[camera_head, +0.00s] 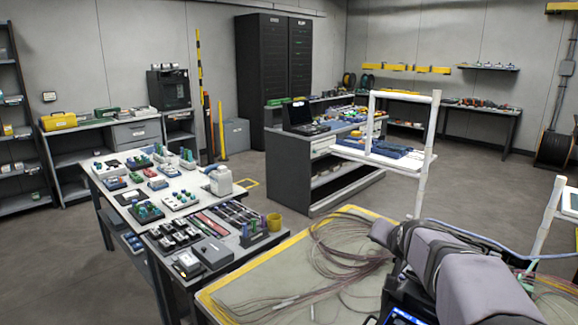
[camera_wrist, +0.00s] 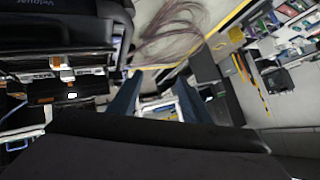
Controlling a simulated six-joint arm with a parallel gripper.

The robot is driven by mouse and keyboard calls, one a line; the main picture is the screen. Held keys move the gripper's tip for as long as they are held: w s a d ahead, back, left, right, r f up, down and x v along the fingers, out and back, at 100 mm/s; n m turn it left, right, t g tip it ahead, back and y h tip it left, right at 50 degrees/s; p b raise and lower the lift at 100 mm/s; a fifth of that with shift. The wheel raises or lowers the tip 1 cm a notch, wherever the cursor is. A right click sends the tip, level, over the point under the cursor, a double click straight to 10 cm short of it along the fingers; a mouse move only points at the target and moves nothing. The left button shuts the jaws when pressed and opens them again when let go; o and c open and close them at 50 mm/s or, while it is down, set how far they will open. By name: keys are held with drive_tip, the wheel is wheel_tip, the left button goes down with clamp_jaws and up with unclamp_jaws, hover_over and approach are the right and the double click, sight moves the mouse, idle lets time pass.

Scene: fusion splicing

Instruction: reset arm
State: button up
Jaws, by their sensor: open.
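My gripper (camera_wrist: 156,98) shows in the wrist view as two dark blue fingers set well apart. It is open, and nothing is held between the fingers. A white frame shows beyond the gap. In the head view my arm, in a grey sleeve, reaches in at the lower right over the mat-topped table (camera_head: 250,290); the gripper's fingertips cannot be made out there. A black device (camera_wrist: 50,35) with lettering fills the upper left of the wrist view, apart from the fingers.
Loose brown cables (camera_head: 340,250) lie on the yellow-edged table; they also show in the wrist view (camera_wrist: 172,28). A white post frame (camera_head: 428,150) stands behind my arm.

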drive_tip(key=s+a+f+n+g+p, duration=0.2)
drive_tip(key=s+a+f+g, duration=0.1)
drive_tip(key=s, duration=0.9)
drive_tip(key=s+a+f+n+g+y+p, duration=0.1)
drive_tip(key=s+a+f+n+g+p, duration=0.2)
drive_tip(key=s, duration=0.9)
drive_tip(key=s+a+f+n+g+p, duration=0.2)
drive_tip(key=s+f, duration=0.4)
drive_tip(key=s, duration=0.5)
drive_tip(key=shift+s+a+g+y+p, duration=0.35)
drive_tip(key=shift+a+g+p, duration=0.35)
drive_tip(key=shift+a+g, duration=0.55)
